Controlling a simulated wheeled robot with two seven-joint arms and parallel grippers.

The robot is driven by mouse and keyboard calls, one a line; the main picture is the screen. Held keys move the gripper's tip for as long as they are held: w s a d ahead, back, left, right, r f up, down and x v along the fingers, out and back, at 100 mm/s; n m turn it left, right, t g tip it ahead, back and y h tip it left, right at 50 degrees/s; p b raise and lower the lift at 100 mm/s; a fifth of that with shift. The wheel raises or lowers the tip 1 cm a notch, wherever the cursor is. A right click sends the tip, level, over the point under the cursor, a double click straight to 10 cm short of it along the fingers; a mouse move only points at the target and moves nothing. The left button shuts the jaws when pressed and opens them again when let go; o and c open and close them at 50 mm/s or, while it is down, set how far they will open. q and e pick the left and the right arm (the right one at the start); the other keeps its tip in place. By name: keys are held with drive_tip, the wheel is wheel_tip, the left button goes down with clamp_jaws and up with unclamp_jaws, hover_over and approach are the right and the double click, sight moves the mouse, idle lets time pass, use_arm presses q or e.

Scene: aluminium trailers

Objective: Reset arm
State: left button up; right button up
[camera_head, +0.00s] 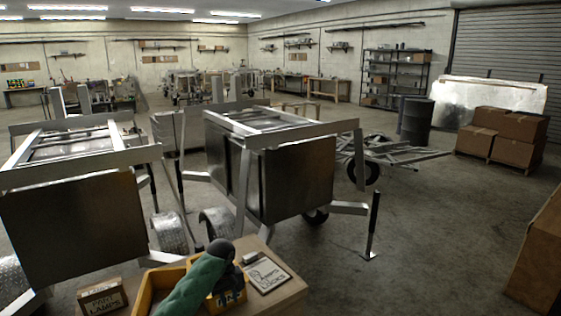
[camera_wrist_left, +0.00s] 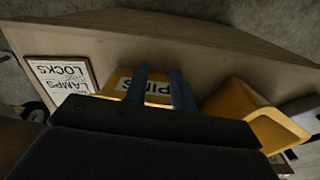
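My left arm, with a green link, reaches in over the bench (camera_head: 285,295) from the bottom of the head view. That yellow bin (camera_wrist_left: 122,84) carries a label with upside-down lettering that looks like "PINS". The fingers overlap it in the picture; I cannot tell whether they touch it. My right gripper is not in view.
A second yellow bin (camera_head: 150,288), a small labelled box (camera_head: 103,298) and a framed sign (camera_head: 266,275) sit on the bench. Beyond stand metal trailers (camera_head: 285,180). Cardboard boxes (camera_head: 515,130) and a dark drum (camera_head: 416,122) are at the right. Floor at centre right is clear.

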use_arm(q)
drive_tip(key=s+d+f+m+h, duration=0.1)
drive_tip(key=s+f+m, duration=0.1)
drive_tip(key=s+f, duration=1.1)
drive_tip(key=s+d+f+m, duration=0.1)
drive_tip(key=s+f+m, duration=0.1)
drive_tip(key=s+f, duration=1.05)
drive_tip(key=s+a+f+m, duration=0.1)
drive_tip(key=s+f+m, duration=0.1)
drive_tip(key=s+f, duration=0.7)
drive_tip(key=s+a+f+m+t+y, duration=0.1)
drive_tip(key=s+a+f, duration=0.1)
drive_tip(key=s+f, duration=0.7)
drive_tip(key=s, duration=0.8)
drive_tip(key=shift+s+f+m, duration=0.35)
drive_tip(key=shift+s+m, duration=0.05)
